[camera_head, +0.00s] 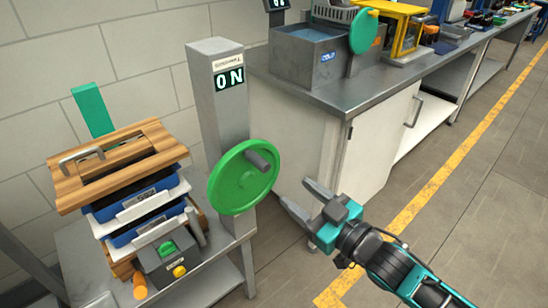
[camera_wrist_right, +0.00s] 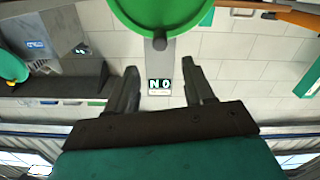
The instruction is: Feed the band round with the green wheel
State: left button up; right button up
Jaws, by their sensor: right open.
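The green wheel (camera_head: 243,178) is mounted on the side of a grey column (camera_head: 213,80), with a dark crank handle (camera_head: 262,160) sticking out from its face. The column's display (camera_head: 229,79) reads "0 N". My right gripper (camera_head: 297,195) is open and empty, a short way right of the wheel and apart from it. In the right wrist view the wheel (camera_wrist_right: 165,14) is at the top edge, and the handle's end (camera_wrist_right: 160,42) lies beyond the open fingertips (camera_wrist_right: 159,66). I cannot make out a band. My left gripper is not in view.
A stack of trays with a wooden top (camera_head: 125,160) stands left of the column, with a control box (camera_head: 170,262) in front. A green flat piece (camera_head: 92,108) stands behind. A metal bench (camera_head: 330,90) carries another green wheel (camera_head: 363,32). Floor at right is clear.

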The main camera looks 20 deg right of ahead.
aim_at(268, 169)
jog(key=x, duration=1.3)
jog(key=shift+c, duration=0.3)
grip_shut()
